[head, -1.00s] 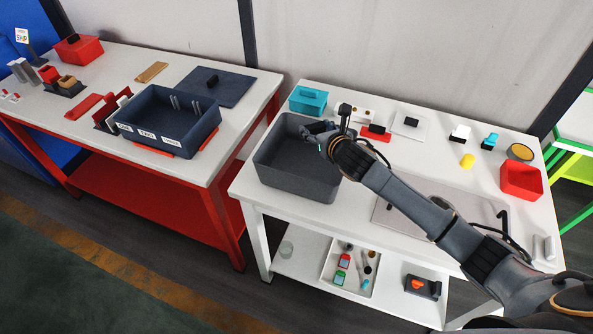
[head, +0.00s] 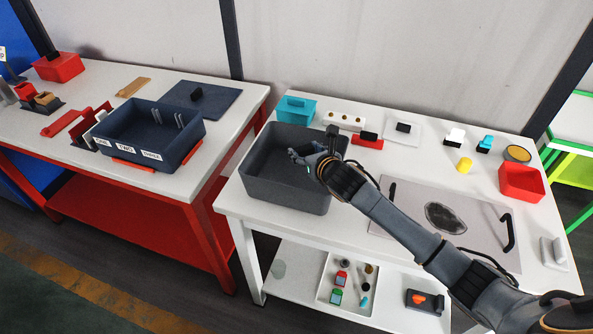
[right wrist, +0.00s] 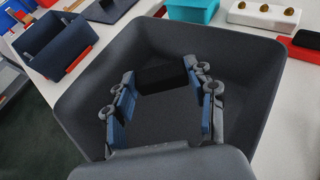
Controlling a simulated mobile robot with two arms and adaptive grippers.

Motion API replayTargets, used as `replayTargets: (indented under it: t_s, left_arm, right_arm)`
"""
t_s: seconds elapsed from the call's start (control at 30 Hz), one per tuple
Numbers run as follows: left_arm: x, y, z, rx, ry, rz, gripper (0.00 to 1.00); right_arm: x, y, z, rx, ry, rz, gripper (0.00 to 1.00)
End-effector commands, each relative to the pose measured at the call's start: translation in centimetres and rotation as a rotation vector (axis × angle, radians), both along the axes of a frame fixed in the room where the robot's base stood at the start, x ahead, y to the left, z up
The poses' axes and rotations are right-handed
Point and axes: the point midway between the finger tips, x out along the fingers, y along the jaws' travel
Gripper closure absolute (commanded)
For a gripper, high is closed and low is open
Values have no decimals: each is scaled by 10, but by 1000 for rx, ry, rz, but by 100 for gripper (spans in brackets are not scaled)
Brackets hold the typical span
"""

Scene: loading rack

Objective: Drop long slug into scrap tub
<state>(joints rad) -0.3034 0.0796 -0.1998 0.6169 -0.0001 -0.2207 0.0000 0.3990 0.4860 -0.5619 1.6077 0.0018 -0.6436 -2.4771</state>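The grey scrap tub (head: 270,190) stands at the left end of the white table. It fills most of the right wrist view (right wrist: 85,115). My right gripper (head: 301,155) is over the tub's right part, pointing into it. My left gripper is not in view.
A teal box (head: 295,110) and a white block with round knobs (head: 345,120) stand behind the tub. A red bin (head: 522,182) is at the right. A flat panel (head: 400,215) with a dark oval lies under my arm. A red-framed table with a navy bin (head: 150,132) is at left.

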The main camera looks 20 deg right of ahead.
Motion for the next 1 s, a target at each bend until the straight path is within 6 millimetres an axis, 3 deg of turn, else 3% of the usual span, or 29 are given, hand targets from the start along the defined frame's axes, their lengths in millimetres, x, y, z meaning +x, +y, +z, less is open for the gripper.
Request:
replayTargets:
  t_s: [0.03,0.13,0.57,1.0]
  left_arm:
    - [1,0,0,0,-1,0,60]
    - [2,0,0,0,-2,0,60]
    - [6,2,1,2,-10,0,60]
    - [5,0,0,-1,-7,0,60]
  right_arm:
    - [0,0,1,0,-1,0,36]
    - [0,0,1,0,-1,0,18]
    - [-5,-1,2,-2,0,1,18]
    - [-80,-11,33,-2,1,2,18]
